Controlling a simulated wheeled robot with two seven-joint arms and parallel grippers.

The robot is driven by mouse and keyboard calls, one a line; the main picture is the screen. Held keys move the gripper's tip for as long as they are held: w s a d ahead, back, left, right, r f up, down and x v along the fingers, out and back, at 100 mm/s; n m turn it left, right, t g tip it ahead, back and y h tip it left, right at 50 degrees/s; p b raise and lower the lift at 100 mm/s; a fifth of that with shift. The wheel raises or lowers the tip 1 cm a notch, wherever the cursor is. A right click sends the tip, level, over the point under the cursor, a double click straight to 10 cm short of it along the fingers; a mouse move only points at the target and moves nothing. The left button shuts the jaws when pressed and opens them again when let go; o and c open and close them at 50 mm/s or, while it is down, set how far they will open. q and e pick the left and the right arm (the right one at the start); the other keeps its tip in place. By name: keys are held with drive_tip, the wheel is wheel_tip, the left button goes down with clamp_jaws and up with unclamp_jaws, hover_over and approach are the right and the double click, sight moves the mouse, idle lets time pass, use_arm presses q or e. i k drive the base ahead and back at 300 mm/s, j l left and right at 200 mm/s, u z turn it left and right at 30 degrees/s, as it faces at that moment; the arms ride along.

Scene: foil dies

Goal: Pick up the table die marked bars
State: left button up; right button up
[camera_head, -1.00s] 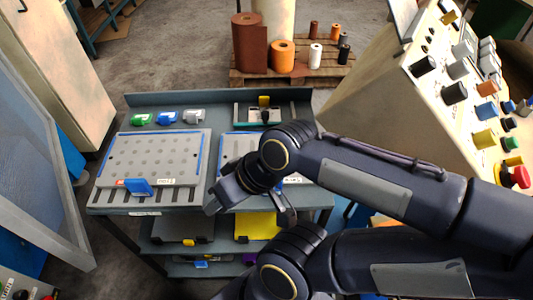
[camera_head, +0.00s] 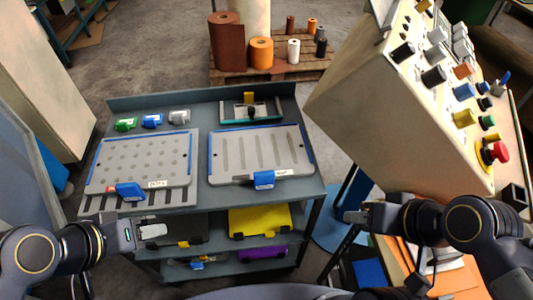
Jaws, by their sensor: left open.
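The die marked bars (camera_head: 230,152) is a grey plate with long slots, blue edges and a blue handle (camera_head: 264,180) at its front. It lies flat on the right part of the cart's top shelf. The die with round dots (camera_head: 140,158) lies to its left, also with a blue handle (camera_head: 130,191). My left gripper (camera_head: 160,231) is at the lower left, in front of the cart and apart from both dies. It is open, with nothing seen in it. My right gripper (camera_head: 347,216) is right of the cart, apart from the dies; its jaw gap is not clear.
Green, blue and grey small items (camera_head: 152,120) and a teal-based device (camera_head: 250,111) stand at the cart's back. Lower shelves hold a yellow plate (camera_head: 260,220) and a purple one (camera_head: 262,252). A control console (camera_head: 400,110) stands on the right. Rolls stand on a pallet (camera_head: 270,72) behind.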

sight(261, 155)
drive_tip(key=j+z, duration=0.25)
drive_tip(key=j, duration=0.5)
drive_tip(key=j+z, duration=0.25)
drive_tip(key=j, duration=0.5)
